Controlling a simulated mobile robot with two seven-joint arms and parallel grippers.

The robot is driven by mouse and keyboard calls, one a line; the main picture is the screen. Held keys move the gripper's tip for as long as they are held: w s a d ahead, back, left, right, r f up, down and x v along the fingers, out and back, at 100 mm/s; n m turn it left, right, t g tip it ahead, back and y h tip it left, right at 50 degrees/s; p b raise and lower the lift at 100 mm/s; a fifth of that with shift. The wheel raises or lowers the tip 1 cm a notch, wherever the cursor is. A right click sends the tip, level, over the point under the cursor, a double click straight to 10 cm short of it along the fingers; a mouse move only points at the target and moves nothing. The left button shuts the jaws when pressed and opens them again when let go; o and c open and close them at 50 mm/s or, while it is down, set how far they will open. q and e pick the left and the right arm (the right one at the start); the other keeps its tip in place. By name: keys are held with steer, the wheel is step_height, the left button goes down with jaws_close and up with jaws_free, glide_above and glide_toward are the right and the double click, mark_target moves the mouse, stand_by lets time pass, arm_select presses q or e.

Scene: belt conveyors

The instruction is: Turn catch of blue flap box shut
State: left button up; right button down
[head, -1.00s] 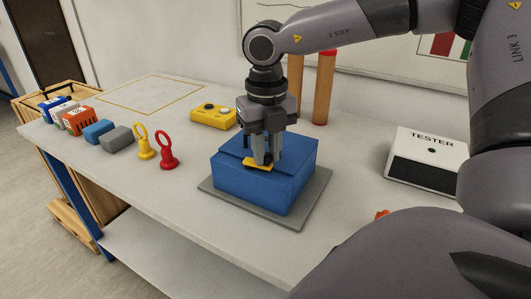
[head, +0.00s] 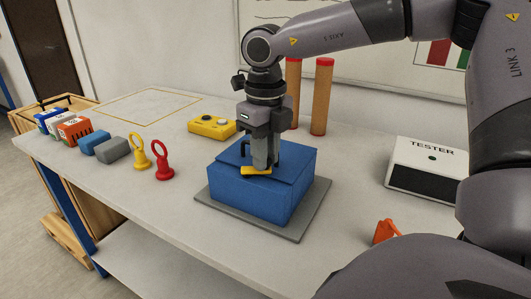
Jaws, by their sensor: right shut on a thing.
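The blue flap box (head: 255,196) stands on a grey base plate (head: 300,228) on the table, with its lid lying down on top. The yellow catch (head: 256,171) sits at the lid's front edge. My right gripper (head: 262,165) points straight down over the box and is shut on the catch. The fingers hide part of the catch, so its exact angle is hard to tell. My left gripper is not in the head view.
A white tester (head: 426,165) and an orange piece (head: 385,232) are right of the box. A yellow button unit (head: 212,126) and brown cylinders (head: 321,97) stand behind. Red (head: 162,162) and yellow (head: 138,152) ring-topped pieces and several small blocks are at left.

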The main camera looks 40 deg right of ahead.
steer(key=c, duration=1)
jaws_free()
steer(key=shift+a+r, duration=0.1)
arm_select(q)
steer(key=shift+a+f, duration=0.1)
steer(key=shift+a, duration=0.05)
